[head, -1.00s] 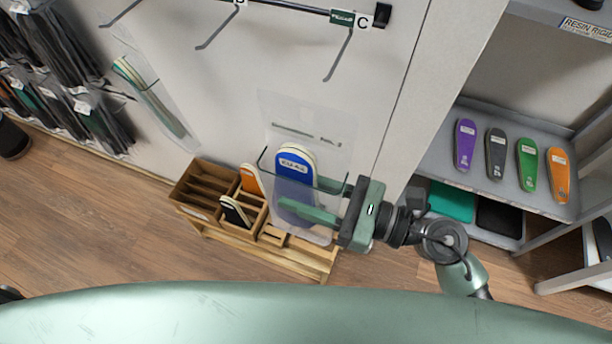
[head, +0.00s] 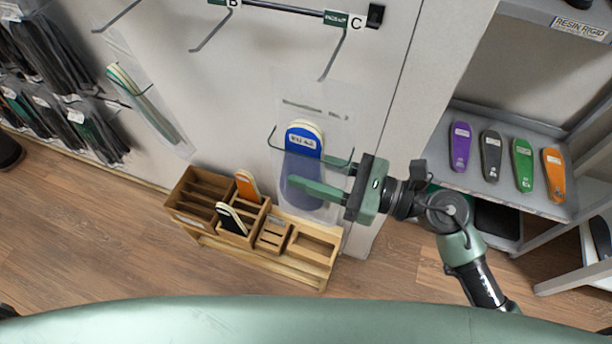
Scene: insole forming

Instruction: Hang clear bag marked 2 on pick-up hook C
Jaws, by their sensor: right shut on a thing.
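My right gripper (head: 287,160) is shut on a clear bag (head: 318,118) with a blue insole (head: 303,140) inside. One finger passes in front of the bag. The print near the bag's top is too small to read surely. The bag hangs roughly upright, its top edge a little below the tip of pick-up hook C (head: 333,55), apart from it. Hook C juts from the wall rail under a label marked C (head: 356,22) and is empty. My left gripper is not in view.
Hook B (head: 212,32) is empty, left of C. A wooden organiser (head: 205,190) with orange and black insoles stands below. Another clear bag (head: 150,115) hangs at left, beside racks of black bags (head: 55,65). A grey shelf (head: 490,200) with coloured insoles stands at right.

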